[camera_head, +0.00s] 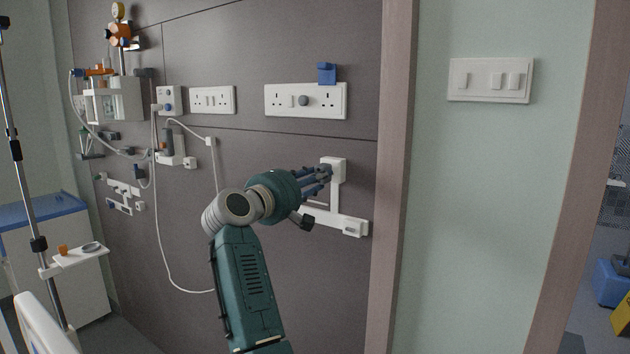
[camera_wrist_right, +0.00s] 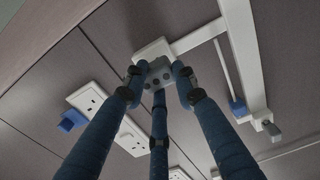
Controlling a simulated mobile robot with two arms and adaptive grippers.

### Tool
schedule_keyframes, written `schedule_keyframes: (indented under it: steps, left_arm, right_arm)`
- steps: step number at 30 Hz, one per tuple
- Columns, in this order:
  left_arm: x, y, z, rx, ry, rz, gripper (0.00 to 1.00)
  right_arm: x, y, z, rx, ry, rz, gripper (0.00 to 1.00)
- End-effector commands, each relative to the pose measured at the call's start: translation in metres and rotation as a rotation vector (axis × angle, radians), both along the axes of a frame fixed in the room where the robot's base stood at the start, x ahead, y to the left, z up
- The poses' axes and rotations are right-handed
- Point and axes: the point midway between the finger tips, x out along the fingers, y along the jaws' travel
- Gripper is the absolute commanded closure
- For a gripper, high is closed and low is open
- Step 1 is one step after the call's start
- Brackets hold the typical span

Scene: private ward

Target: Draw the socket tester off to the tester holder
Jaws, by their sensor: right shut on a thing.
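My right gripper (camera_head: 325,172) is at a white wall box (camera_head: 338,164) at the top of white trunking. In the right wrist view its dark blue fingers (camera_wrist_right: 160,76) are closed around a small grey piece with dark round spots, which looks like the socket tester (camera_wrist_right: 157,71). The tester sits against the face of the white box (camera_wrist_right: 152,50); I cannot tell whether it is fully seated. A small blue block (camera_head: 327,73), perhaps the tester holder, is on the wall at the top edge of a double socket plate; it also shows in the right wrist view (camera_wrist_right: 72,121). My left gripper is out of view.
A door frame (camera_head: 392,150) stands close on the right. A white cable (camera_head: 160,235) hangs on the left. The wall between is clear.

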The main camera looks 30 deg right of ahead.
Motion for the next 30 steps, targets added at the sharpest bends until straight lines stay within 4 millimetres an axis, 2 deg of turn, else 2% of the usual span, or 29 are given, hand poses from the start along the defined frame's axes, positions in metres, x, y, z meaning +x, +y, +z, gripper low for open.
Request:
schedule_keyframes:
  steps: [11, 12, 14, 15, 24, 30]
  left_arm:
    - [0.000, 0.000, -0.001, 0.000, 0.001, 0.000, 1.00]
    - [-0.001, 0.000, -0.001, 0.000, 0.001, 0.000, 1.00]
    - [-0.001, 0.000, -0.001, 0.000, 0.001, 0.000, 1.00]
    - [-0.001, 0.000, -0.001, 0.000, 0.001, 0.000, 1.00]
    - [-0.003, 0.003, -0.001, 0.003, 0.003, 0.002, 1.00]
    - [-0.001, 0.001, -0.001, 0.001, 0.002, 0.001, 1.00]
  right_arm:
    - [0.004, -0.011, 0.000, -0.001, 0.000, -0.001, 1.00]
    - [0.004, -0.010, 0.001, -0.001, -0.001, 0.000, 0.65]
    - [0.004, -0.010, 0.001, -0.001, -0.001, 0.000, 0.53]
    - [0.004, -0.010, 0.000, -0.001, 0.000, 0.000, 0.51]
    - [0.004, -0.007, 0.000, 0.000, 0.000, 0.001, 0.51]
    - [-0.006, 0.018, -0.001, 0.001, -0.001, 0.004, 0.51]
